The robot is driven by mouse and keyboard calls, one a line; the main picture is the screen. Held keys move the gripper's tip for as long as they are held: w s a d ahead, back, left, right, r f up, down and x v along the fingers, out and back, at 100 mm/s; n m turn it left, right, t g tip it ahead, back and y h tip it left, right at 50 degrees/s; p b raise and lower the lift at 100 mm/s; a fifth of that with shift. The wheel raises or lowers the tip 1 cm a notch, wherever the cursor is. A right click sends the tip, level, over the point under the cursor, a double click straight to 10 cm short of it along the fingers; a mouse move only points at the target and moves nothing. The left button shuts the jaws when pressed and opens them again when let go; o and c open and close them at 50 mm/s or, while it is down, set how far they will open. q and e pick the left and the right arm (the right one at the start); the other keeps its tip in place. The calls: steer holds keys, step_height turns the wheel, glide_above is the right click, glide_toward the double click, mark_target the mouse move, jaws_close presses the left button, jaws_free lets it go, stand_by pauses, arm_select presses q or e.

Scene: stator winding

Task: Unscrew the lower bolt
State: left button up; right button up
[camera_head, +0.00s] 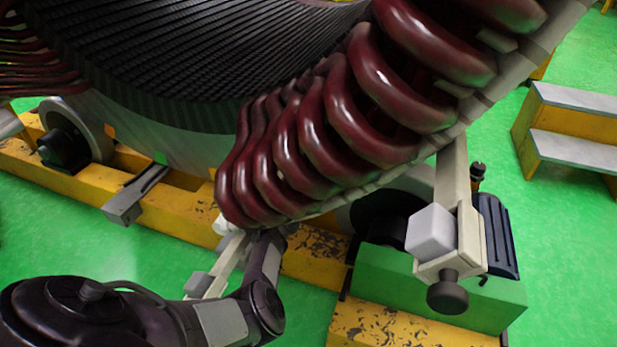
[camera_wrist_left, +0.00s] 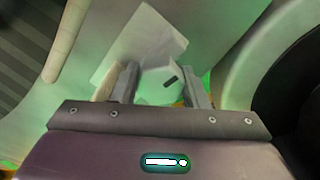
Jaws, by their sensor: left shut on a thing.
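My left arm comes in from the lower left. Its gripper (camera_head: 272,238) reaches up to the lower edge of the dark red coils, where its fingertips are mostly hidden. In the left wrist view my left gripper (camera_wrist_left: 160,88) has its two fingers on either side of a pale piece (camera_wrist_left: 157,84) with a small dark slot. I cannot tell whether this piece is the lower bolt. A pale clamp bracket (camera_head: 222,266) stands beside the wrist, partly covered by it. Another clamp (camera_head: 456,230) at the right carries a white block (camera_head: 432,231) and a dark knob (camera_head: 447,292). My right gripper is not in view.
The dark red coils (camera_head: 300,140) of the large stator hang over the gripper. A yellow base frame (camera_head: 60,170) runs below, with a green block (camera_head: 410,280) at the right. A step stool (camera_head: 575,125) stands far right. Green floor (camera_head: 560,260) is open around it.

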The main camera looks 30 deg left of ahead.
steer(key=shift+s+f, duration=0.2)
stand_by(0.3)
arm_select(q)
steer(key=o, duration=1)
steer(key=shift+c, duration=0.2)
steer(key=shift+s, duration=0.15)
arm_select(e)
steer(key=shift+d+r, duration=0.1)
arm_select(q)
steer(key=p+v, duration=0.4)
steer(key=v, duration=0.3)
steer(key=shift+s, duration=0.25)
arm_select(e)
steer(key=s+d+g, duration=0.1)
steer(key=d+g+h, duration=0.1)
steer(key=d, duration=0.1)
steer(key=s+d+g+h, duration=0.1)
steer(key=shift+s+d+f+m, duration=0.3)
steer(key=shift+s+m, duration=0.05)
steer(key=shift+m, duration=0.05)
arm_select(q)
steer(key=shift+d, duration=0.1)
